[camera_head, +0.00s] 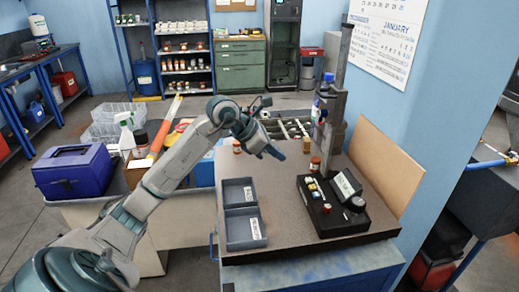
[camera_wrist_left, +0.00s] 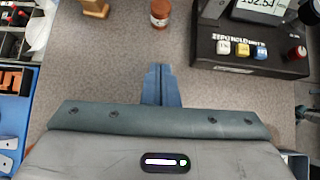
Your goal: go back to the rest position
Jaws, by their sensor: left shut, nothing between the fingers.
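My left gripper (camera_head: 281,152) is raised over the far part of the bench top (camera_head: 280,190) in the head view. Its blue fingers (camera_wrist_left: 162,85) are together in the left wrist view, with nothing between them. They are apart from the small orange-brown bottle (camera_head: 315,164), which also shows ahead of the fingertips in the left wrist view (camera_wrist_left: 160,13). The black meter (camera_head: 335,215) with a lit display stands to the right of the gripper. My right gripper is not in either view.
A grey two-part tray (camera_head: 243,217) lies on the bench's left side. A blue toolbox (camera_head: 73,172) sits at left. The bench front between tray and meter is clear.

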